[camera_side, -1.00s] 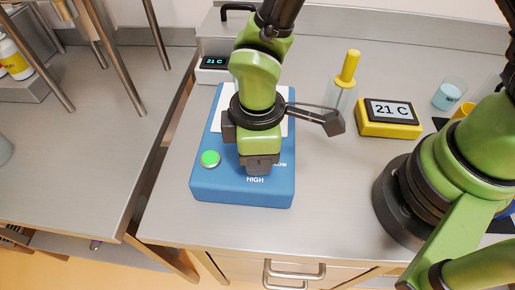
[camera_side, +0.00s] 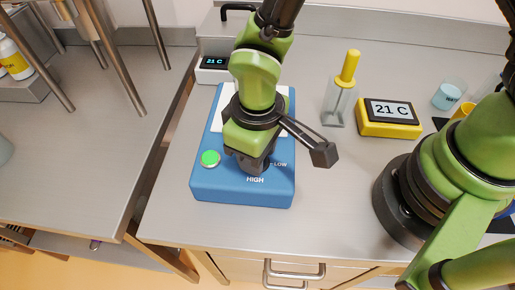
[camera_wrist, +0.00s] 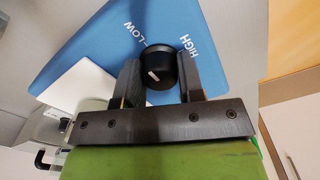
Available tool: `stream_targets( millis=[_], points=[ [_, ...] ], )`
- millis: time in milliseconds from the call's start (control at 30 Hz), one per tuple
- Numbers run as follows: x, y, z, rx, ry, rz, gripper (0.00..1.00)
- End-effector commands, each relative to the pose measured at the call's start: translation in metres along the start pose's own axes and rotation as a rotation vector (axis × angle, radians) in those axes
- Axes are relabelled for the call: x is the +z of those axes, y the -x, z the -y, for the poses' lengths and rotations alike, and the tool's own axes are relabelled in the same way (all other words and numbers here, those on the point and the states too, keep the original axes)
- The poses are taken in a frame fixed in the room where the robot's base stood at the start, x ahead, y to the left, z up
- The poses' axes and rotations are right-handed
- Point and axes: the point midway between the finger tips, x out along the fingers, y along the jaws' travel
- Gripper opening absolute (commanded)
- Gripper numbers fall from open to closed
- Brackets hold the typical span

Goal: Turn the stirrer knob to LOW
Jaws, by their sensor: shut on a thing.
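The black stirrer knob (camera_wrist: 160,60) sits on the blue stirrer base (camera_side: 275,193). In the wrist view it is between the two dark fingers of my gripper (camera_wrist: 161,78), which are shut on it from either side. A white mark on the knob's face slants up-left; I cannot tell whether it lines up with LOW. The LOW label (camera_wrist: 126,37) and HIGH label (camera_wrist: 187,46) are printed beside the knob. In the side view my gripper (camera_side: 253,168) points down over the base and hides the knob; LOW (camera_side: 280,164) and HIGH (camera_side: 255,180) show beside it.
A green button (camera_side: 210,158) is on the base, left of my gripper. A yellow display (camera_side: 390,127) reading 21 C and a clear vessel with a yellow handle (camera_side: 347,72) stand to the right. A gap separates the left bench (camera_side: 90,150). The bench in front of the base is clear.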

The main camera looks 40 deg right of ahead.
Motion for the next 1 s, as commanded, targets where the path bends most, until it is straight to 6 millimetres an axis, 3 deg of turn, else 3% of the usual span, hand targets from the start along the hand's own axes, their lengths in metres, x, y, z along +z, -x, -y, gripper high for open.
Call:
stream_targets(
  millis=[333,367,467,767,1000],
  points=[
    [-0.002,0.001,0.001,-0.002,-0.001,-0.006,0.12],
    [-0.002,0.001,0.001,-0.002,-0.001,-0.006,0.38],
    [-0.001,0.001,0.0,-0.002,0.0,-0.005,0.6],
    [-0.001,0.002,0.0,-0.001,-0.001,-0.003,0.6],
    [-0.002,0.035,0.0,-0.003,-0.001,-0.01,0.6]
  ],
)
